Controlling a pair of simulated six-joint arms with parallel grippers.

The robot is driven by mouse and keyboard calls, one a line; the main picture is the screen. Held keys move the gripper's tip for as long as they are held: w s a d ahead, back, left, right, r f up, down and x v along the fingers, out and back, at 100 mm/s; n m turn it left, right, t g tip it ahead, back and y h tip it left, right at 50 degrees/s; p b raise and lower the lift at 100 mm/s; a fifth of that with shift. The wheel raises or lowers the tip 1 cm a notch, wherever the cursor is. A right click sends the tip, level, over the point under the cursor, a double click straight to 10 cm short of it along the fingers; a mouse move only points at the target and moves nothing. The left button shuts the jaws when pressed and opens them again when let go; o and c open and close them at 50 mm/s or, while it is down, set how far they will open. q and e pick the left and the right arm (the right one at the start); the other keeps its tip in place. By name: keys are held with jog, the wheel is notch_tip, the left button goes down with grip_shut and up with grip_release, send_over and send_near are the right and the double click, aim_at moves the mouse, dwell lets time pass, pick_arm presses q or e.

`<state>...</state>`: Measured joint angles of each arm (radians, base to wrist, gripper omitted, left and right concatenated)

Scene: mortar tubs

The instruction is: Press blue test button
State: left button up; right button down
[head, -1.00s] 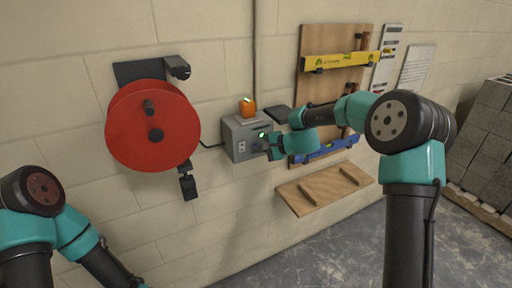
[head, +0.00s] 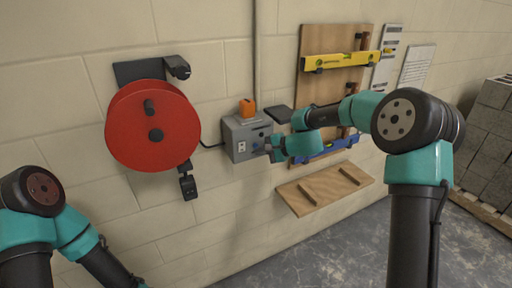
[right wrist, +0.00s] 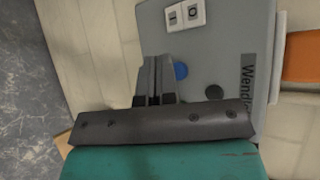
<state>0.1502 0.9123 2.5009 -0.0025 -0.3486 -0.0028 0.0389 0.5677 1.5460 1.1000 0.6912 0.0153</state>
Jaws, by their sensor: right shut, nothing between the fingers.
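The blue button (right wrist: 181,71) is a small round disc on the front of a grey wall box (right wrist: 225,45), in the right wrist view. The box also shows in the head view (head: 235,136), mounted on the block wall. My right gripper (right wrist: 152,72) is shut and empty, its fingers close in front of the box face. In the wrist view the fingertips lie just left of the blue button; I cannot tell whether they touch the box. In the head view the right gripper (head: 267,147) is at the box's right side. My left gripper is out of view.
The box carries a white rocker switch (right wrist: 186,15) and a dark round knob (right wrist: 214,91). An orange lamp (head: 247,107) sits on top. A red reel (head: 150,125) hangs to the left. A tool board with a yellow level (head: 341,61) and a wooden shelf (head: 325,187) are right.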

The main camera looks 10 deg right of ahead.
jog(key=shift+s, duration=0.1)
jog(key=s, duration=0.2)
jog(key=s+d, duration=0.1)
jog(key=s, duration=0.1)
jog(key=shift+s+d, duration=0.1)
jog(key=shift+s, duration=0.25)
dwell(0.3)
jog(key=shift+f, duration=0.1)
dwell(0.4)
jog(key=s+d+f+n+g+h, duration=0.1)
jog(key=s+f+g+h, duration=0.15)
jog(key=s+f, duration=0.65)
jog(key=s+d+f+n+g+h, duration=0.1)
jog(key=s+d+f+g+h, duration=0.15)
jog(key=f, duration=1.15)
jog(key=s+f+n+g+h, duration=0.1)
jog(key=s+f+n, duration=0.2)
jog(key=s+f, duration=0.4)
jog(key=s+a+f+n, duration=0.1)
jog(key=s+f+n, duration=0.3)
jog(key=s+f, duration=0.3)
jog(key=s, duration=0.4)
jog(key=shift+s+g+h, duration=0.3)
jog(key=shift+g+h, duration=0.1)
